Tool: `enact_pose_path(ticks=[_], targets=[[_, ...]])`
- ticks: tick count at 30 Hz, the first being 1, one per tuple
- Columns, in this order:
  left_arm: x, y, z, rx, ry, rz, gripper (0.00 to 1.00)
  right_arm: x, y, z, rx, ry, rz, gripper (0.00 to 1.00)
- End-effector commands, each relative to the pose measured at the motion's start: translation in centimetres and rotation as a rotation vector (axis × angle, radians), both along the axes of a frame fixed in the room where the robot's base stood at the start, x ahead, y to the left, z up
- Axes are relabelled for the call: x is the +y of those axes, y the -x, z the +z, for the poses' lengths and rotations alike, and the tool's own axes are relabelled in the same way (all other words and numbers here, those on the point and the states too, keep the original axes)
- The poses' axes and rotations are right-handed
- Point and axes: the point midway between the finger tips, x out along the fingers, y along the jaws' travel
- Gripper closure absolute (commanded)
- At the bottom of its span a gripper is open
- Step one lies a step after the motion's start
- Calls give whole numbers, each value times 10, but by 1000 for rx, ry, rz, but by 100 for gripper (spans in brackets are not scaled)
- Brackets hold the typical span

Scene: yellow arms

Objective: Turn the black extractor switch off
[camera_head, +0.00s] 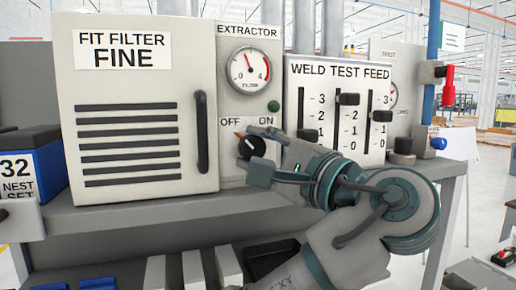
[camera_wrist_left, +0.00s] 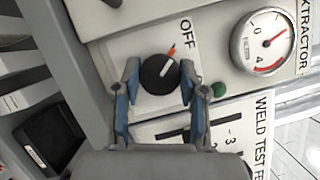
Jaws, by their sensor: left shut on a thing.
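The black extractor switch (camera_head: 251,146) is a round knob under the gauge on the grey extractor panel, between the OFF and ON labels. Its orange-red pointer is turned to the OFF side. In the left wrist view the switch (camera_wrist_left: 158,75) sits between the two blue-padded fingers, its pointer toward the OFF label. My left gripper (camera_head: 260,152) comes at the panel from the lower right and is shut on the switch, one finger on each side; it also shows in the left wrist view (camera_wrist_left: 160,70). My right gripper is not in view.
The fit filter cabinet (camera_head: 140,105) with a black handle stands to the left. The weld test feed panel (camera_head: 340,75) with several sliders is close on the right. A green button (camera_head: 274,106) lies just above the gripper. The shelf edge (camera_head: 130,222) runs below.

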Motion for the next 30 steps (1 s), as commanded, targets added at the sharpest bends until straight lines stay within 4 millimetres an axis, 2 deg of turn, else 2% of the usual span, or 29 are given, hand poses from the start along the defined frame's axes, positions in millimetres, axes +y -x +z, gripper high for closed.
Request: enact_pose_path(ticks=[9, 21, 22, 24, 25, 30], targets=[[-1, -1, -3, -11, 68, -1, 93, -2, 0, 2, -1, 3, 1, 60], [-1, -1, -4, -11, 72, 0, 93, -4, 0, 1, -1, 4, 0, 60], [-1, -1, -4, -11, 72, 0, 53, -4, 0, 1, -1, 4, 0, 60], [-1, -1, -4, -11, 72, 0, 35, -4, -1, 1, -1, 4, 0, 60], [-1, -1, -4, -12, 72, 0, 33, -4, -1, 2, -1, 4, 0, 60], [0, 0, -2, -16, 72, 0, 33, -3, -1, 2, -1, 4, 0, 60]])
